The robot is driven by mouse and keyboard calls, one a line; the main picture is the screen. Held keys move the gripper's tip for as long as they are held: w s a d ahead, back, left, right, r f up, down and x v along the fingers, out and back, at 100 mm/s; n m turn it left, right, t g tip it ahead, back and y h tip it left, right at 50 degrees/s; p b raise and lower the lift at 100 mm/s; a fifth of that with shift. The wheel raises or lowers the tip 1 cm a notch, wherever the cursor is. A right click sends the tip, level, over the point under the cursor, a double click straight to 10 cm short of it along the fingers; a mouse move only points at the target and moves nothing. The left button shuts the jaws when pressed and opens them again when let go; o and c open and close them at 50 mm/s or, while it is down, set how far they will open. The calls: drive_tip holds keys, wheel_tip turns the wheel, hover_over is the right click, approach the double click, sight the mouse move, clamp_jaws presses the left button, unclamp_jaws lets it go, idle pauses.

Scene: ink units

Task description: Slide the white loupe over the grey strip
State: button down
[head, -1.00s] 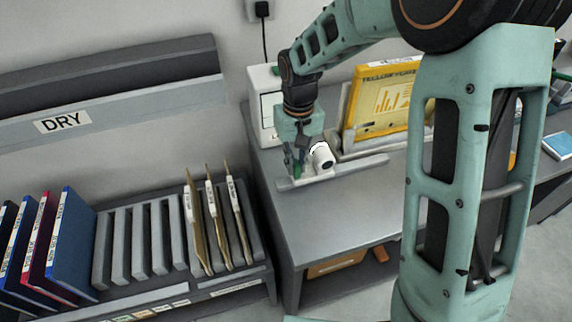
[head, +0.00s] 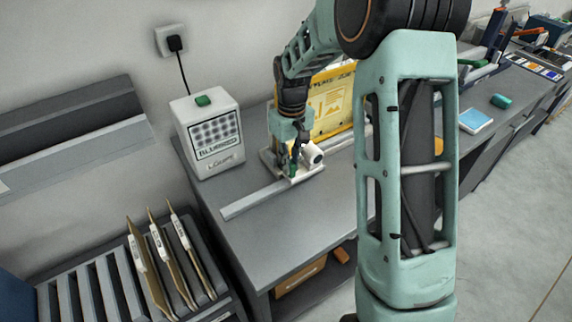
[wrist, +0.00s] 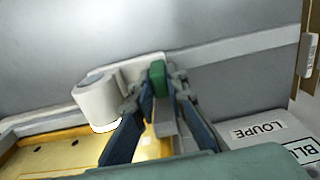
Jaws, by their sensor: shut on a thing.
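The white loupe (head: 312,155) is a short cylinder on a flat pale base with a small green grip. It sits on the grey strip (head: 250,201), away from the strip's left end, in front of the yellow framed panel. My gripper (head: 295,166) points down and is shut on the green grip. The wrist view shows the green grip (wrist: 158,78) between my fingertips and the loupe's cylinder (wrist: 97,98) beside them. The strip (wrist: 235,50) runs off to the right there. Part of the base is hidden by my fingers.
A white box (head: 210,135) with a green top button reads "BLURRED" and "LOUPE", left of the loupe. The yellow panel (head: 330,103) stands close behind. A rack holds brown folders (head: 163,250) at lower left. The grey desk front (head: 270,245) is clear.

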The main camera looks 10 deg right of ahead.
drive_tip(key=shift+w+d, duration=0.15)
drive_tip(key=shift+d, duration=0.05)
drive_tip(key=c, duration=1.9)
unclamp_jaws()
drive_tip(key=shift+d, duration=0.1)
drive_tip(key=shift+c, duration=0.2)
drive_tip(key=shift+r, duration=0.15)
wheel_tip(320, 180, up, 12)
